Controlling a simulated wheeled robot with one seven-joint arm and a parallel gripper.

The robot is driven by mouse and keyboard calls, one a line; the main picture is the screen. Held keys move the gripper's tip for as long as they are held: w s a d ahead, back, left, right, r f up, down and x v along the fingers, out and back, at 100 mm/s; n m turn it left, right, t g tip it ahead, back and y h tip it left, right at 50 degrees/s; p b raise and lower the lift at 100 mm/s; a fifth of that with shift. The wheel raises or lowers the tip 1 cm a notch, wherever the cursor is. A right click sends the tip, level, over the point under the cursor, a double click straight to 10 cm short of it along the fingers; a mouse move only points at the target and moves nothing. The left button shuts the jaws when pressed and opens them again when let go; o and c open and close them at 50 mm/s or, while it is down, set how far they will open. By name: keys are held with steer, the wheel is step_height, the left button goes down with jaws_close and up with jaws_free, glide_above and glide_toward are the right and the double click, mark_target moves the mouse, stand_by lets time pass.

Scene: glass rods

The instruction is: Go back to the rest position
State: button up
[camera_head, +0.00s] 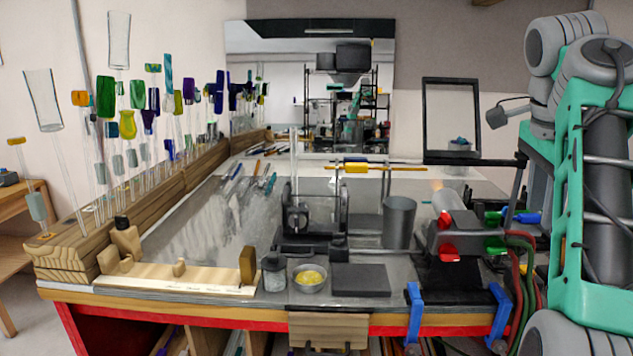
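My teal and grey arm stands at the right edge of the head view, folded upright beside the workbench. My gripper's fingers cannot be made out, and nothing held shows. A glass rod with a yellow piece (355,167) lies level across a stand (342,205) near the middle of the bench.
The bench (200,225) has a red front edge (250,324). A wooden rack with upright coloured glass rods (130,124) runs along the left. A burner (450,222) with red and green knobs, a grey cup (399,222), a framed panel (428,118) and a yellow-filled bowl (309,278) stand nearby.

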steer(key=a+f+n+t+y, duration=0.1)
steer(key=a+f+n+y, duration=0.1)
steer(key=a+f+n, duration=1.05)
steer(key=s+a+f+n, duration=0.2)
steer(key=s+a+f, duration=0.1)
steer(key=f, duration=0.5)
steer(key=s+a+f+n, duration=0.2)
steer(key=s+f, duration=0.2)
steer(key=f, duration=0.4)
steer(key=s+a+f+n, duration=0.2)
steer(key=s+a+f, duration=0.1)
steer(key=f, duration=0.5)
steer(key=shift+s+a+n+t+y, duration=0.3)
steer(key=shift+s+n, duration=0.05)
steer(key=shift+s, duration=0.4)
steer(key=shift+s, duration=0.1)
